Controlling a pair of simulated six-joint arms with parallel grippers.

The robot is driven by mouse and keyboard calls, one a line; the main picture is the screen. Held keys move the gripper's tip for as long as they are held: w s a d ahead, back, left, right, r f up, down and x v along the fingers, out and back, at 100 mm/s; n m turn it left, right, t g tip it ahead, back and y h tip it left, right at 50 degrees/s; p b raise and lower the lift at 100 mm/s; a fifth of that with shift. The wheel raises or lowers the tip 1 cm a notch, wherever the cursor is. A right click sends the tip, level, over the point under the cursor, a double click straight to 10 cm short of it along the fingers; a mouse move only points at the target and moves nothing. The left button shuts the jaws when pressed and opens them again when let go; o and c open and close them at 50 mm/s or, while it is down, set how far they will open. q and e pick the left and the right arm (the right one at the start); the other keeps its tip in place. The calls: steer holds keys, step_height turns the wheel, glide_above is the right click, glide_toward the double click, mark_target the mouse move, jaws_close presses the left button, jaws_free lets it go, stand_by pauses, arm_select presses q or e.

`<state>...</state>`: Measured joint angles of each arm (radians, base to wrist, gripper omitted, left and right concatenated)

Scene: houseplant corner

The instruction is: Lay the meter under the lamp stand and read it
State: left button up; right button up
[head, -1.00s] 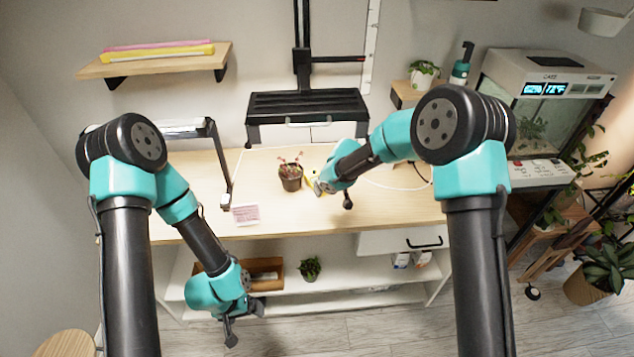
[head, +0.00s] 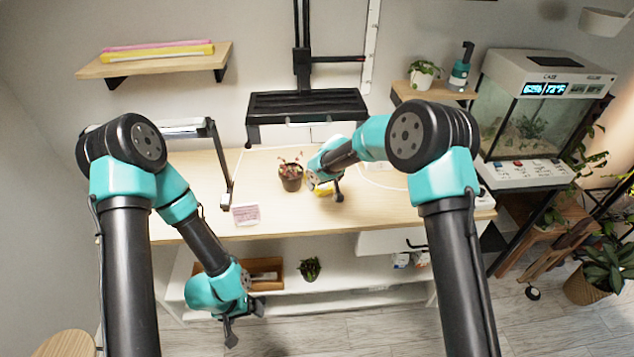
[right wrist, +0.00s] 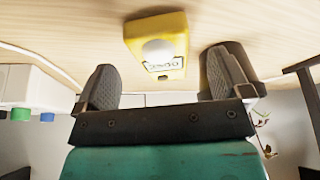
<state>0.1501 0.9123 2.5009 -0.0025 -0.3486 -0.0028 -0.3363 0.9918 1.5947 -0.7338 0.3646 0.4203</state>
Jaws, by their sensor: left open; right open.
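The yellow meter (right wrist: 158,45) lies on the bench top in the right wrist view, with a white dome and a small display. Its digits look like 2540, but I cannot read them surely. In the head view the meter (head: 323,188) is partly hidden by my right gripper (head: 325,192). In the right wrist view that gripper (right wrist: 160,85) is open, its fingers apart and the meter just beyond them. The black lamp stand (head: 308,103) rises at the back of the bench. My left gripper (head: 231,332) is open and empty, low in front of the bench.
A potted red plant (head: 291,177) stands left of the meter. A pink card (head: 246,214) lies at the front left, beside a slim desk lamp (head: 222,165). A lower shelf (head: 340,275) holds a wooden box and small plant. An aquarium (head: 535,115) stands right.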

steer(key=shift+x, duration=1.75)
steer(key=c, duration=1.1)
steer(key=shift+r, duration=0.1)
steer(key=shift+r, duration=0.45)
step_height(320, 180, up, 3)
steer(key=shift+f, duration=0.1)
steer(key=s+d, duration=0.1)
steer(key=s, duration=0.1)
steer(key=s+d, duration=0.2)
steer(key=s, duration=0.1)
steer(key=shift+s+d+f, duration=0.15)
steer(key=shift+s+d, duration=0.05)
steer(key=shift+s, duration=0.1)
steer(key=shift+s+d, duration=0.95)
steer(key=shift+s, duration=0.7)
steer(key=shift+s+d, duration=0.95)
steer(key=shift+s, duration=0.75)
steer(key=shift+s+d, duration=0.95)
steer(key=shift+s, duration=0.7)
